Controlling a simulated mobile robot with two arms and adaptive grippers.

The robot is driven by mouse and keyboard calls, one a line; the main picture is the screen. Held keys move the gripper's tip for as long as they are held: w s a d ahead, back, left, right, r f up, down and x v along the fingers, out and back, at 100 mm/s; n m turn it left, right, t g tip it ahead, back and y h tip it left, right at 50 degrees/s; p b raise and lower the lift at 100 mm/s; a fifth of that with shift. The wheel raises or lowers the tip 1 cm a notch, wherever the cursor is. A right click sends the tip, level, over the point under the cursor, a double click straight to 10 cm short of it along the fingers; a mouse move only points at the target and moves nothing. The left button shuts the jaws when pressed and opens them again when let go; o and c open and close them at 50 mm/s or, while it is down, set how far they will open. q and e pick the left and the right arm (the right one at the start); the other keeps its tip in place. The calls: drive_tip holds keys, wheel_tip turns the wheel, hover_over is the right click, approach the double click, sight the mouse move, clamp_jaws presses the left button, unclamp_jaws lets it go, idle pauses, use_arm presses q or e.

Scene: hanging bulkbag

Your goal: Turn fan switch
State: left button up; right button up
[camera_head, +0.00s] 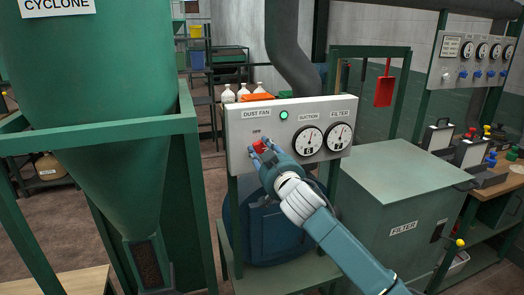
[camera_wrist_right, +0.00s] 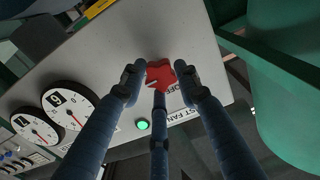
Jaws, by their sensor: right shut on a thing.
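The red fan switch (camera_head: 260,146) is a small knob on the left of the white control panel (camera_head: 240,180), under the label "DUST FAN". A green lamp (camera_head: 284,115) is lit beside that label. My right gripper (camera_head: 263,154) is at the knob, its fingers shut around it. In the right wrist view the red knob (camera_wrist_right: 160,74) sits between the fingertips of my right gripper (camera_wrist_right: 159,80), with an "OFF" mark beside it. The fingers hide part of the knob and its markings. My left gripper is not in view.
Suction and filter gauges (camera_head: 308,140) sit right of the knob. The green cyclone (camera_head: 95,80) and its frame stand close on the left. A green filter box (camera_head: 400,185) stands at right, near a bench with several cases and tools. A grey duct (camera_head: 287,45) rises behind the panel.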

drive_tip(key=shift+r, duration=0.35)
drive_tip(key=n+p, duration=0.1)
drive_tip(key=n, duration=0.1)
drive_tip(key=n+p, duration=0.1)
drive_tip(key=shift+a+r+n, duration=0.1)
drive_tip(key=shift+r+n, duration=0.1)
drive_tip(key=shift+n, duration=0.2)
drive_tip(key=n+p, duration=0.2)
drive_tip(key=n, duration=0.3)
drive_tip(key=n+p, duration=0.1)
drive_tip(key=n, duration=0.2)
drive_tip(key=n+p, duration=0.1)
drive_tip(key=n, duration=0.1)
drive_tip(key=shift+s+a+f+n, duration=0.1)
drive_tip(key=shift+a+f+n, duration=0.05)
drive_tip(key=shift+n, duration=0.25)
drive_tip(key=shift+c, duration=0.2)
drive_tip(key=n+p, duration=0.1)
drive_tip(key=n, duration=0.1)
drive_tip(key=shift+f+n, duration=0.15)
drive_tip(key=shift+n, duration=0.15)
drive_tip(key=shift+a+f+n+p, duration=0.1)
drive_tip(key=shift+n+p, duration=0.2)
drive_tip(key=shift+n, duration=0.1)
drive_tip(key=shift+f, duration=0.1)
